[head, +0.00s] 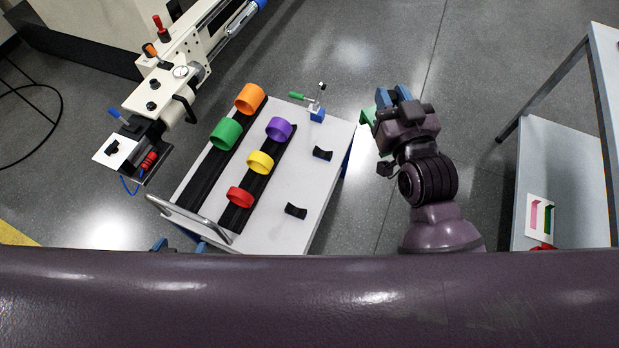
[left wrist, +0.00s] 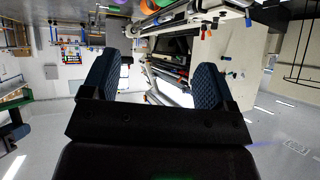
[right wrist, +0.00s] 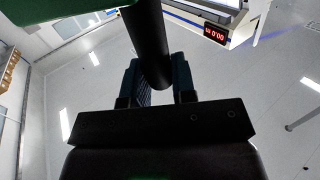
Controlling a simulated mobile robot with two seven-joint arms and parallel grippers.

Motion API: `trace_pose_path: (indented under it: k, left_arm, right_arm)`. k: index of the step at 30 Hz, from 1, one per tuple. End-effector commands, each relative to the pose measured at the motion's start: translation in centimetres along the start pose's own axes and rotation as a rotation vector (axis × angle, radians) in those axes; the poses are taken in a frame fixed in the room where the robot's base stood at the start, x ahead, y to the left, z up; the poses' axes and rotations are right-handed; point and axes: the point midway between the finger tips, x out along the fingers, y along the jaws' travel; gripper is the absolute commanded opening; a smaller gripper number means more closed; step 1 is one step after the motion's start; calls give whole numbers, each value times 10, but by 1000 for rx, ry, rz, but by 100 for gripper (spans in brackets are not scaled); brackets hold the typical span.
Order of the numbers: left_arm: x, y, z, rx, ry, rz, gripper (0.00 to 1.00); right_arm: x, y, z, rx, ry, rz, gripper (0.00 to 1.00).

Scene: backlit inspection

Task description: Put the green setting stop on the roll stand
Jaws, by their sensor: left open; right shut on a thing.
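The green setting stop (head: 367,117) is in my right gripper (head: 394,98), held out over the floor to the right of the cart. In the right wrist view its green part (right wrist: 60,12) fills the top left, and a dark round stem (right wrist: 150,40) runs down between the fingers of my right gripper (right wrist: 156,78). My left gripper (left wrist: 155,82) is open and empty; its blue fingers stand wide apart in the left wrist view. Which thing is the roll stand is unclear; two black cradles (head: 322,153) (head: 296,210) stand on the cart's right side, both empty.
The grey cart top (head: 275,205) carries orange, green, purple, yellow and red rings on dark rails (head: 205,172). A green-handled clamp (head: 297,96) sits at its far corner. A white machine (head: 160,90) stands upper left. A shelf unit (head: 570,150) with a card (head: 540,217) stands right.

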Motion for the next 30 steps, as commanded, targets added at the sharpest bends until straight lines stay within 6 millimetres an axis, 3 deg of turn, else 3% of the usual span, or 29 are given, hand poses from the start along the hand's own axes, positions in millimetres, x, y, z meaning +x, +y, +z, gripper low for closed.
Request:
trace_pose_path:
  k: [1,6,15,22,30]
  left_arm:
    - [5,1,7,1,-9,2,80]
    - [13,2,14,7,-15,6,80]
    - [21,0,40,26,-58,10,80]
    - [32,2,52,29,-75,16,80]
    - [39,6,67,30,-105,24,80]
  right_arm:
    - [12,-14,12,-6,-6,-53,0]
    - [40,-57,33,-5,-9,-210,0]
    - [76,-113,87,-5,-10,-461,0]
    - [96,-132,143,-3,-12,-624,0]
    - [117,-126,201,-1,-9,-746,0]
